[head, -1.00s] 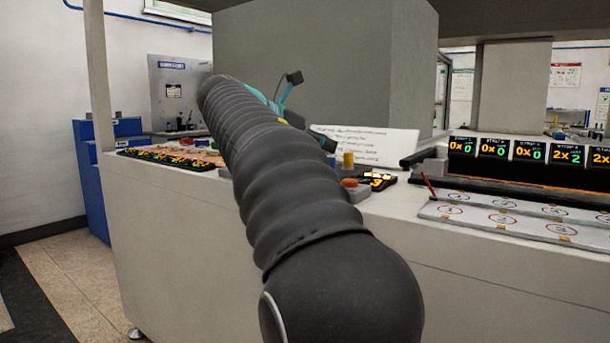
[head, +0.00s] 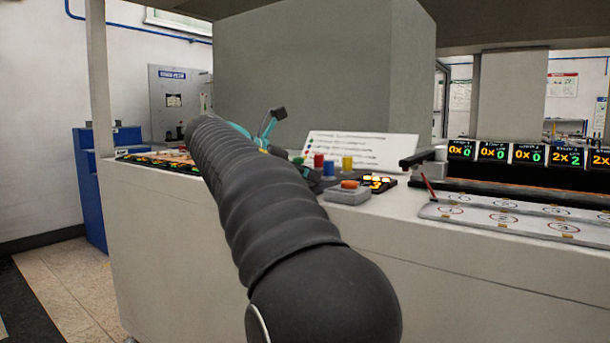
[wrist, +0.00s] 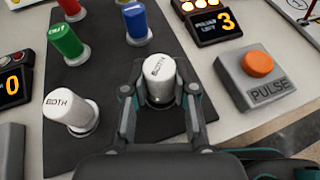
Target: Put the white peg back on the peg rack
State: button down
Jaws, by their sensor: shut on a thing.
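In the wrist view, my gripper (wrist: 161,84) is shut on a white peg (wrist: 160,70) marked BOTH, one finger on each side of it. The peg is over the dark peg rack (wrist: 108,98), near its right edge. I cannot tell whether its bottom touches the rack. A second white peg (wrist: 71,114), also marked BOTH, stands on the rack to the left. Green (wrist: 66,41), blue (wrist: 136,22) and red (wrist: 70,8) pegs stand farther back on it. In the head view, my arm hides the gripper's fingers and the held peg.
A grey box with an orange PULSE button (wrist: 257,64) is right of the rack. A counter (wrist: 211,21) showing 3 stands behind it. In the head view, a yellow peg (head: 347,163) stands before a white sign (head: 372,150). Marked plates (head: 505,220) lie at right.

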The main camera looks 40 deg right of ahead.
jog(key=shift+f, duration=0.15)
jog(key=c, duration=0.9)
grip_release()
jog(key=shift+a+r, duration=0.2)
jog(key=shift+r, duration=0.1)
jog(key=p+v, duration=0.2)
jog(key=v, duration=0.9)
jog(key=shift+s+a+r+p, duration=0.1)
jog(key=shift+a+p, duration=0.15)
jog(key=shift+p, duration=0.1)
